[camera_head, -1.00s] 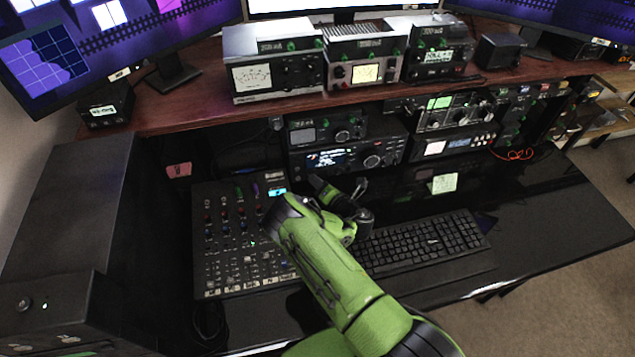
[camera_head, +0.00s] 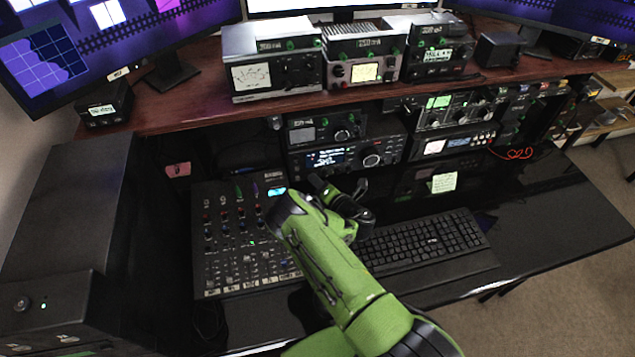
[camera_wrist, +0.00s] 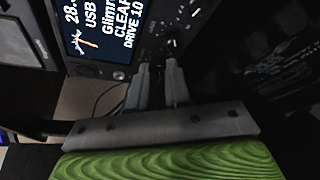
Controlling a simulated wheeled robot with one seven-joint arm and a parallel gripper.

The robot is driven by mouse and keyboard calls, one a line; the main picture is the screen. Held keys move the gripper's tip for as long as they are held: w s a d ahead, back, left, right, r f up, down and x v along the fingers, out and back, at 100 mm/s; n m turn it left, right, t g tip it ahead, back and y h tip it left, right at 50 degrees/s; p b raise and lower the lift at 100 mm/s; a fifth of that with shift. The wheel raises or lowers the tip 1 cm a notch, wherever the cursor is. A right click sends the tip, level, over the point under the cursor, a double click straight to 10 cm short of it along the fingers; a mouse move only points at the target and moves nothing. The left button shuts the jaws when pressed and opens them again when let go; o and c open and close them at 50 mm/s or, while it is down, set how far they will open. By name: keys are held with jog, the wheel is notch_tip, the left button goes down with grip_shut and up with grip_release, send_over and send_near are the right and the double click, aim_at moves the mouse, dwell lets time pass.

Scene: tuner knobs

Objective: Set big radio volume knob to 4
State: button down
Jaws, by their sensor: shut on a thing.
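The big radio (camera_head: 345,157) is the wide black unit with a lit screen and a large round dial, on the lower shelf. Its screen (camera_wrist: 105,28) and dark front panel show sideways in the wrist view. My gripper (camera_head: 319,182) is at the lower part of the radio's front, below the screen. In the wrist view, the two grey fingers (camera_wrist: 158,66) are close together against the panel, shut on a small knob. The fingers hide that knob, so its pointer and setting cannot be read.
A smaller radio (camera_head: 326,128) sits on top of the big radio. The mixer board (camera_head: 235,262) lies left of my arm and the keyboard (camera_head: 425,242) right of it.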

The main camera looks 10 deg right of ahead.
jog(key=shift+d+f+m+t+y+b, duration=0.1)
jog(key=shift+m+t+y+b, duration=0.25)
jog(key=shift+m, duration=0.65)
jog(key=shift+f+m+t+y+b, duration=0.1)
jog(key=shift+m+t+y+b, duration=0.2)
jog(key=shift+m, duration=0.7)
jog(key=c, duration=1.1)
grip_release()
